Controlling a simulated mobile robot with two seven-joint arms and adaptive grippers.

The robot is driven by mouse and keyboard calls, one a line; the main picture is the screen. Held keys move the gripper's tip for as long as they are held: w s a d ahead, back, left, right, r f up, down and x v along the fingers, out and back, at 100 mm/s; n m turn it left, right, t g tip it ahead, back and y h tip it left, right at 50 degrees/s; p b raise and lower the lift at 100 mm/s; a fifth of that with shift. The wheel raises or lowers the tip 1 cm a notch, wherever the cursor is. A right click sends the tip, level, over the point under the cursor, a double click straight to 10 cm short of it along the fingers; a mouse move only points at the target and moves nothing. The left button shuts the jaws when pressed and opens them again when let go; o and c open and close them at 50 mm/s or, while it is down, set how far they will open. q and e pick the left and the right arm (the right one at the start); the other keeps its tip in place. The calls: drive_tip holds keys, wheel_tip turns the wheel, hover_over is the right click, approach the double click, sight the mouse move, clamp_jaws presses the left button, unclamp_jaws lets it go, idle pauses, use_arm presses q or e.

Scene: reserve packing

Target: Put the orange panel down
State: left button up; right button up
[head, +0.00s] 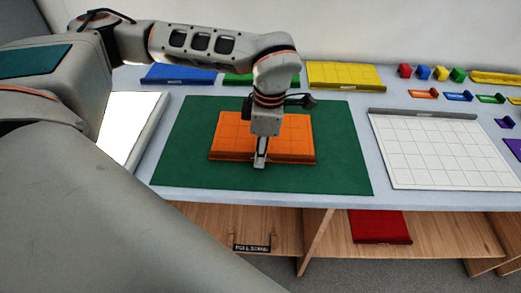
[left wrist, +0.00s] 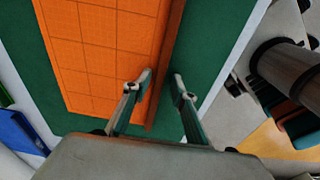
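The orange panel (head: 228,135), marked with a grid, lies flat on the green mat (head: 342,170), near the mat's middle. My left gripper (head: 260,163) points down at the panel's near edge. In the left wrist view, its two fingers (left wrist: 161,84) stand apart on either side of the panel's raised rim (left wrist: 170,45). One finger is over the orange face and the other over the mat. A strip of green shows between the rim and the outer finger. The lower ends of the fingers and any contact are hard to tell. My right gripper is not in view.
Blue (head: 180,75), green (head: 235,80) and yellow (head: 345,76) panels lie along the back. A white gridded board (head: 432,150) is to the right, with small coloured blocks and brackets behind it. A red panel (head: 380,227) is on the shelf below.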

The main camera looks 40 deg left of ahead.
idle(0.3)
use_arm(q)
wheel_tip(320, 180, up, 12)
drive_tip(key=d, duration=0.1)
drive_tip(key=shift+w+r+p, duration=0.15)
drive_tip(key=shift+w+p, duration=0.05)
drive_tip(key=shift+p, duration=0.1)
idle(0.6)
